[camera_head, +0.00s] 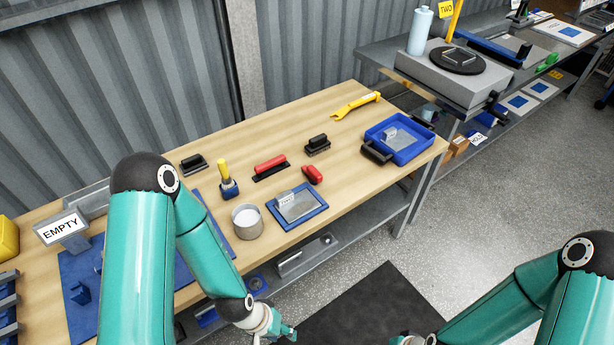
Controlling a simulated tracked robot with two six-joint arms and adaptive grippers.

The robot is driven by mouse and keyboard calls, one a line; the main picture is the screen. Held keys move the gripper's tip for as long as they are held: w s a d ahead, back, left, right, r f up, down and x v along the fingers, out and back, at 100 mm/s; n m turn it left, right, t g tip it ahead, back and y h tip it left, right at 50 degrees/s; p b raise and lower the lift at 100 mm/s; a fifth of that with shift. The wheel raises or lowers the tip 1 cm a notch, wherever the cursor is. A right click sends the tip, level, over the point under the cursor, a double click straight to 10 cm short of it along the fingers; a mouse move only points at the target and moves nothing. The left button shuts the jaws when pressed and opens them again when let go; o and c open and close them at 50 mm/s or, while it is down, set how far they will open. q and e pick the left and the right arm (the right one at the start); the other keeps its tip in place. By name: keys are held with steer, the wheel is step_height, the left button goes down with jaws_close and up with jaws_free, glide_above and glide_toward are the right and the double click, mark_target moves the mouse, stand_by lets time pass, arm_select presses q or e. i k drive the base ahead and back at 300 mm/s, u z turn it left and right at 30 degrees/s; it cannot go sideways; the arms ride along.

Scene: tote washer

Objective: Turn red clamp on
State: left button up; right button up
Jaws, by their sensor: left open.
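A red-handled piece with a black base (270,167) lies on the wooden table, and a small red piece (313,174) lies to its right. I cannot tell which of the two is the red clamp, or whether it is on. My left gripper (284,330) is open and low in front of the table's front edge, apart from both red pieces.
A blue tray (400,142) and yellow wrench (355,105) lie at the right. A grey shelf (305,256) runs below.

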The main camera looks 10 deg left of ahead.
mark_target(312, 173)
steer(key=z, duration=1)
steer(key=i, duration=0.15)
steer(key=u, duration=3.25)
steer(key=k, duration=0.5)
steer(key=z, duration=0.65)
steer(key=i, duration=0.8)
steer(key=z, duration=0.15)
